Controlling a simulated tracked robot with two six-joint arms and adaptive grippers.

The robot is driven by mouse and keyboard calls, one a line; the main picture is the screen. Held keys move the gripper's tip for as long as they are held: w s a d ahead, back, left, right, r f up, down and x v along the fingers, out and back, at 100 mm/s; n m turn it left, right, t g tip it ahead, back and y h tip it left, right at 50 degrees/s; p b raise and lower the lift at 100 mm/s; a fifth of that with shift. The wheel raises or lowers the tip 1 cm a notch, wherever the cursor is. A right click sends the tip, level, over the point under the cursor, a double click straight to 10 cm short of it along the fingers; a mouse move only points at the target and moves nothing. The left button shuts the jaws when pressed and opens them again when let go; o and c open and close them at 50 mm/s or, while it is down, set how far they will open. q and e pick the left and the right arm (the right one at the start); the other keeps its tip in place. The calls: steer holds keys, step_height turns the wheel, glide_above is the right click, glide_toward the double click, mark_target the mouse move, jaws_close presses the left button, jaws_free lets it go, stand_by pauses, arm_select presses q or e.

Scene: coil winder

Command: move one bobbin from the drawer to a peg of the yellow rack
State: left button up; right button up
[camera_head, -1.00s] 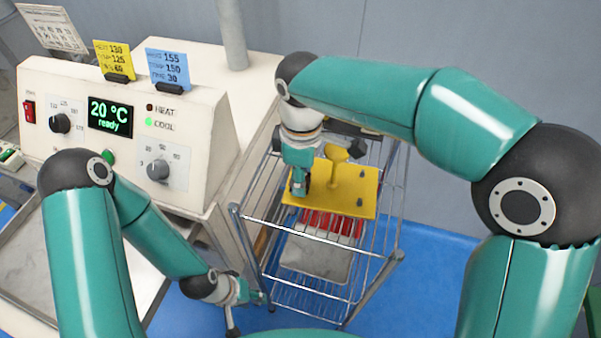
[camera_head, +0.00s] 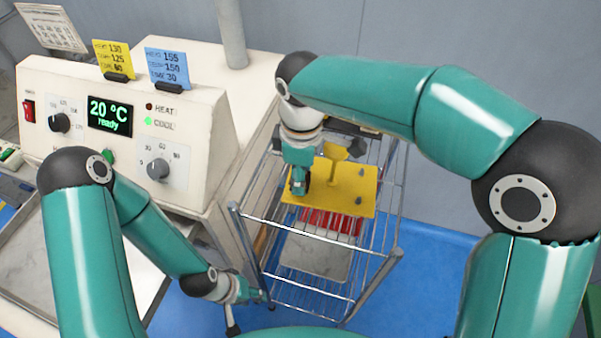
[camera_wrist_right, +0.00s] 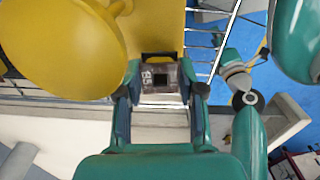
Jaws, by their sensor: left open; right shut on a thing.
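The yellow rack (camera_head: 345,200) is a flat yellow plate in the wire cart, with dark pegs and a raised yellow part. A large yellow round part (camera_wrist_right: 62,45) fills the upper left of the right wrist view. My right gripper (camera_head: 299,188) is over the plate's left side. In its wrist view, the gripper (camera_wrist_right: 161,88) is shut on a small dark bobbin (camera_wrist_right: 160,78) with a square hole and a marked face. I cannot tell whether the bobbin touches a peg. My left gripper (camera_head: 259,297) is open and empty, low beside the cart. I cannot make out the drawer.
The wire cart (camera_head: 310,295) has thin bars around the rack. Red parts (camera_head: 330,222) and a grey panel (camera_head: 315,258) show below the plate. The cream machine (camera_head: 205,130) with a display stands left of the cart. Blue floor (camera_head: 435,270) lies to the right.

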steer(key=shift+f, duration=0.25)
steer(key=shift+f+b, duration=0.7)
steer(key=shift+f, duration=0.1)
steer(key=o, duration=1.1)
step_height(320, 180, up, 12)
